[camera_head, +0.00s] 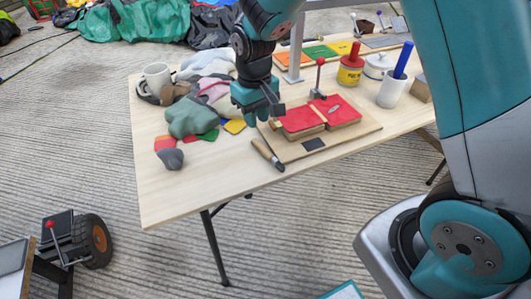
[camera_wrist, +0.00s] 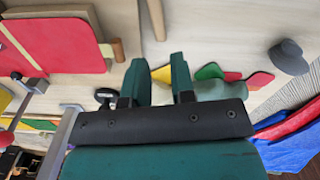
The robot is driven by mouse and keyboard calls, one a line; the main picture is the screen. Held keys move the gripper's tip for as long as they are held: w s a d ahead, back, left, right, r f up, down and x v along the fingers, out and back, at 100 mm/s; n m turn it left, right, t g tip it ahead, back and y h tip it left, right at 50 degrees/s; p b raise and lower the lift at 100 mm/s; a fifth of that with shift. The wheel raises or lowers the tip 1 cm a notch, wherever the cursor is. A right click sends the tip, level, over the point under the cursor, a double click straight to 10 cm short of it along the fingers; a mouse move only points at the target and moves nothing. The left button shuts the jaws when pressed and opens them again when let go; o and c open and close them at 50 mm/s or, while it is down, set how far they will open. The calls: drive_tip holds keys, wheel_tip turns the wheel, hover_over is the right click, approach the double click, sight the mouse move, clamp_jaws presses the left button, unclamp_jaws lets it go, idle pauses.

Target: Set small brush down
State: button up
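The small brush (camera_head: 266,154) has a pale wooden handle and a dark head. It lies along the left front edge of a thin wooden board on the table; I cannot tell whether it overlaps the board. In the wrist view its wooden handle (camera_wrist: 157,18) appears at the top, cut off by the frame. My gripper (camera_head: 276,101) is above the table, behind the brush and beside the red-topped blocks. Nothing is held.
The wooden board (camera_head: 340,143) carries red-topped blocks (camera_head: 318,115) and a red-knobbed upright. A glue pot (camera_head: 350,68) and a cup (camera_head: 393,91) stand right. The table's front left (camera_head: 180,195) is clear.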

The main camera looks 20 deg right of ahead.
sight(257, 141)
wheel_tip(257, 141, down, 8)
drive_tip(key=shift+w+f, duration=0.1)
drive_tip(key=shift+w, duration=0.05)
idle(0.3)
clamp_jaws()
